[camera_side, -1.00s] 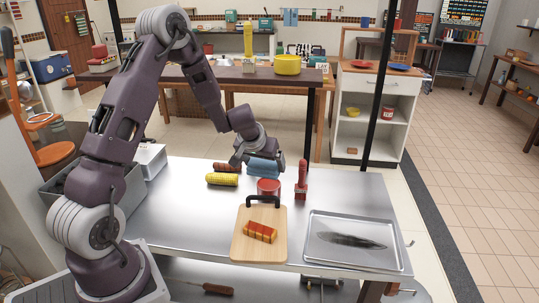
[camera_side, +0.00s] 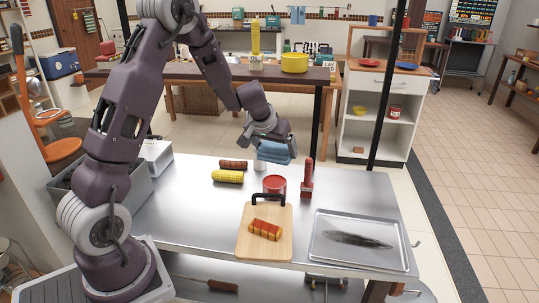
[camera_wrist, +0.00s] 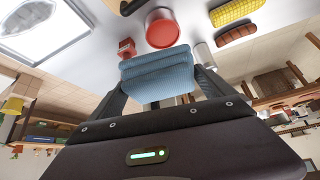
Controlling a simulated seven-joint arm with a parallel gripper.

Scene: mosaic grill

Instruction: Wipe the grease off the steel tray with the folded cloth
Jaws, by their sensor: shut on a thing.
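My gripper (camera_side: 272,143) is shut on the folded blue cloth (camera_side: 275,152) and holds it above the back of the steel table. In the wrist view the cloth (camera_wrist: 158,74) sits between the two fingers. The steel tray (camera_side: 324,255) lies flat at the table's front right. A dark elongated grease smear (camera_side: 357,240) runs across its middle. The tray (camera_wrist: 72,50) and part of its smear (camera_wrist: 28,16) also show at the upper left of the wrist view. The gripper and cloth are well apart from the tray.
Left of the tray are a cutting board (camera_side: 250,243) with a skewer-like food piece (camera_side: 265,230), a red can (camera_side: 275,185) and a red bottle (camera_side: 307,180). A corn cob (camera_side: 228,177) and a sausage (camera_side: 233,165) lie farther left. A small white cylinder (camera_side: 260,165) stands below the cloth.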

